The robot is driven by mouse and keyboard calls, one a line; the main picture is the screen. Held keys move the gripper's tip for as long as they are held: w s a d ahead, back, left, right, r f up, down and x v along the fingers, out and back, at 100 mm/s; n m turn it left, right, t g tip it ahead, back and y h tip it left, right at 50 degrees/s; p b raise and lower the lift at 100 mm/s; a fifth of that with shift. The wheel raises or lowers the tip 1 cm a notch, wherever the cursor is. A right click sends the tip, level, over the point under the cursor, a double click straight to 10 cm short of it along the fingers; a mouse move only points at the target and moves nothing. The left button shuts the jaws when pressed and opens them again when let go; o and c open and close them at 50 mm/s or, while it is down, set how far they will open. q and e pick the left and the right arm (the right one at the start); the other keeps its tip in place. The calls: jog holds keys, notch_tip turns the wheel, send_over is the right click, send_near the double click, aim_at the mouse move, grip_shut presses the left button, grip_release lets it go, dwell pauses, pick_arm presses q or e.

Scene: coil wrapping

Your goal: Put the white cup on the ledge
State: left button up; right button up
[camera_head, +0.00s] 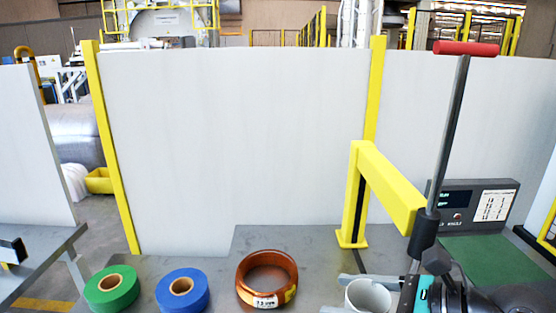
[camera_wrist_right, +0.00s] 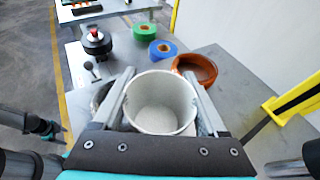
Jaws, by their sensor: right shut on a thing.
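The white cup (camera_head: 368,297) is at the lower right of the head view, upright and apparently empty. My right gripper (camera_head: 362,284) is shut on it, with one finger on each side. In the right wrist view, the cup (camera_wrist_right: 161,103) sits between the two fingers, its open top facing the camera. I cannot tell whether its base touches the grey table (camera_head: 215,268). I cannot make out which surface is the ledge. A dark part at the left of the wrist view looks like my left gripper (camera_wrist_right: 48,131); its jaws are unclear.
Green tape (camera_head: 111,288), blue tape (camera_head: 182,290) and a copper-coloured coil (camera_head: 267,279) lie left of the cup. A yellow arm frame (camera_head: 385,190) and red-handled lever (camera_head: 464,48) stand right. A pale panel (camera_head: 235,150) closes the back. Table behind the coil is clear.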

jog(key=shift+m+h, duration=0.3)
jog(key=shift+m, duration=0.1)
jog(key=d, duration=0.1)
jog(key=s+d+f, duration=0.1)
jog(key=d, duration=0.1)
jog(key=d+b, duration=0.1)
jog(key=shift+s+d+f, duration=0.25)
jog(key=shift+d+f, duration=0.1)
jog(key=shift+t, duration=0.3)
